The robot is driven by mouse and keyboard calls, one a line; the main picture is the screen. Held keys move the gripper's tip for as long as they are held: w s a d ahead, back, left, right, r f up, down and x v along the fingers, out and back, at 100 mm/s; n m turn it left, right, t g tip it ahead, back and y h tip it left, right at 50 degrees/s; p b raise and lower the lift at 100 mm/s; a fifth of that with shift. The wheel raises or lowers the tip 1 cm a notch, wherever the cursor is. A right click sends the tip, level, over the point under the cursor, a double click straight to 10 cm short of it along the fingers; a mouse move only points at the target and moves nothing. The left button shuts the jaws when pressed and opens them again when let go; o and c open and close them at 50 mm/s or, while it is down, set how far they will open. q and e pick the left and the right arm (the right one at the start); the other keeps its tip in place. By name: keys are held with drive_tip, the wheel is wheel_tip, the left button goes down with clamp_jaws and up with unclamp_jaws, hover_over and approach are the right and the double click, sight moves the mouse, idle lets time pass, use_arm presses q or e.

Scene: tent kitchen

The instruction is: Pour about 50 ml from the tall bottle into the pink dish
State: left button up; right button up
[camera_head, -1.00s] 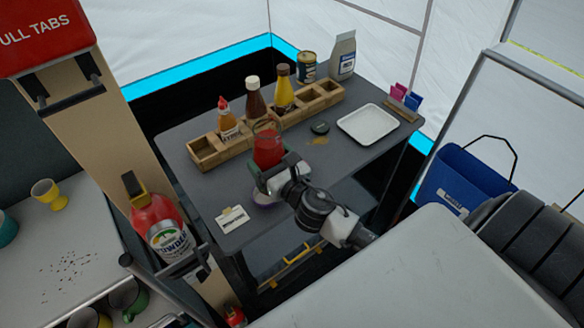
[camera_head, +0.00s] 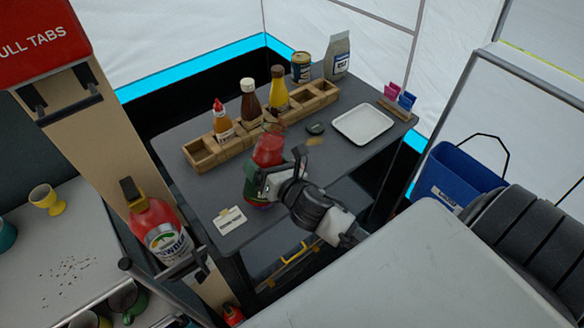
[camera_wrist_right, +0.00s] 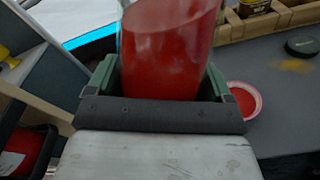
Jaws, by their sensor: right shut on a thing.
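The tall bottle is clear glass with red liquid inside (camera_head: 268,150); it also fills the top middle of the right wrist view (camera_wrist_right: 168,50). My right gripper (camera_head: 257,178) is shut on its lower part, above the near edge of the grey table. In the wrist view the liquid's surface slants across the glass, and the bottle's top is out of frame. The pink dish (camera_wrist_right: 257,103) is just right of the gripper in the wrist view; its inside looks red. In the head view the gripper mostly hides the dish. My left gripper is not in view.
A wooden rack (camera_head: 205,155) holds sauce bottles behind the held bottle. A black lid (camera_head: 315,128) lies by a brownish patch. A white tray (camera_head: 363,123) is on the right, a small label card (camera_head: 229,220) at front left. A fire extinguisher (camera_head: 160,230) stands left.

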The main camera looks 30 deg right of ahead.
drive_tip(key=shift+w+d+r+m+g, duration=0.1)
drive_tip(key=shift+d+m+g, duration=0.05)
drive_tip(key=shift+m, duration=0.4)
drive_tip(key=shift+d+m+g, duration=0.1)
drive_tip(key=shift+m+g, duration=0.05)
drive_tip(key=shift+m, duration=0.4)
drive_tip(key=shift+a+r+m+p, duration=0.1)
drive_tip(key=shift+r+m+p, duration=0.25)
drive_tip(key=shift+p, duration=0.15)
drive_tip(key=shift+a+r+m+y+p, duration=0.2)
drive_tip(key=shift+r+m+y+p, duration=0.1)
drive_tip(key=shift+m+y, duration=0.2)
drive_tip(key=shift+s+a+f+g+b, duration=0.1)
drive_tip(key=shift+f+g+b, duration=0.05)
drive_tip(key=shift+f+b, duration=0.3)
drive_tip(key=shift+s+f+g+b, duration=0.1)
drive_tip(key=shift+f+g+b, duration=0.05)
drive_tip(key=shift+f+b, duration=0.2)
drive_tip(key=shift+a+f+m+b, duration=0.2)
drive_tip(key=shift+f+m+b, duration=0.15)
drive_tip(key=shift+f+m, duration=0.2)
drive_tip(key=shift+a, duration=0.1)
drive_tip(key=shift+s+a+f+m+y+b, duration=0.1)
drive_tip(key=shift+a+f+m+y+b, duration=0.1)
drive_tip(key=shift+f+m+y+b, duration=0.35)
